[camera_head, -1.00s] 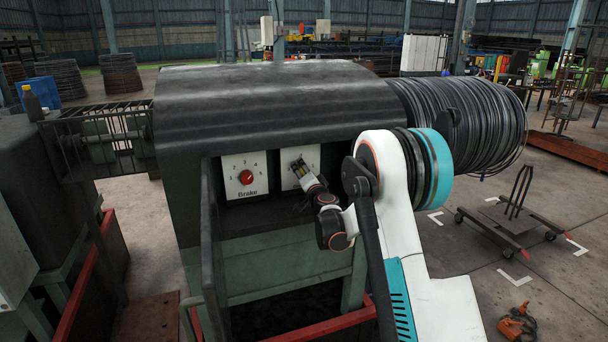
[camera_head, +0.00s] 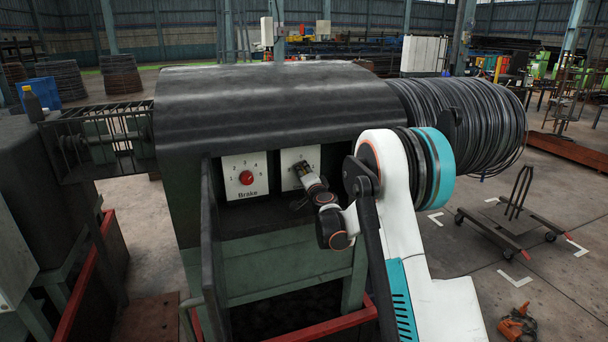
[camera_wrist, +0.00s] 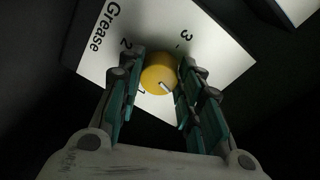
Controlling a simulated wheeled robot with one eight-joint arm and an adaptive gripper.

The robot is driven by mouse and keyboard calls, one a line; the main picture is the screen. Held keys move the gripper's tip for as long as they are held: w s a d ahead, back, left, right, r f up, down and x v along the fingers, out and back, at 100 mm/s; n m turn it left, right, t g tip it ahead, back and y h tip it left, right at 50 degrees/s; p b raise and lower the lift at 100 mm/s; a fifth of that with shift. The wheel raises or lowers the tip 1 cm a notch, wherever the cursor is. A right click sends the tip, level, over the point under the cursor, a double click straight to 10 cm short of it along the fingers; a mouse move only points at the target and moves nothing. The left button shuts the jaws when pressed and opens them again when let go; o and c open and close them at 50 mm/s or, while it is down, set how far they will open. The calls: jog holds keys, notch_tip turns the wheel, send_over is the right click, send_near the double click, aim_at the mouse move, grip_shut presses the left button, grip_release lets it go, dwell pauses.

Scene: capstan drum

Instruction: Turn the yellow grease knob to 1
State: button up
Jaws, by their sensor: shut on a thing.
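The yellow grease knob (camera_wrist: 158,74) sits on a white plate (camera_wrist: 150,28) marked "Grease", with the numbers 1, 2 and 3 around it. The knob's white mark points to the lower right in the wrist view, while the 1 is at its lower left, partly by a finger. My gripper (camera_wrist: 157,80) has one finger on each side of the knob and is shut on it. In the head view my gripper (camera_head: 303,171) is at the right-hand white plate (camera_head: 288,158) and hides the knob.
A Brake plate (camera_head: 245,162) with a red knob (camera_head: 246,178) is just left of my gripper. A dark upright panel (camera_head: 211,250) stands in front on the left. A wire coil (camera_head: 470,120) is at the right.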

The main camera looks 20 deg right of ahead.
jog(key=m, duration=0.8)
jog(key=shift+d+r+g+y, duration=0.1)
jog(key=shift+g+y, duration=0.2)
jog(key=m, duration=0.3)
jog(key=shift+m+y, duration=0.5)
jog(key=shift+m, duration=1.3)
jog(key=o, duration=1.1)
jog(key=shift+c, duration=0.2)
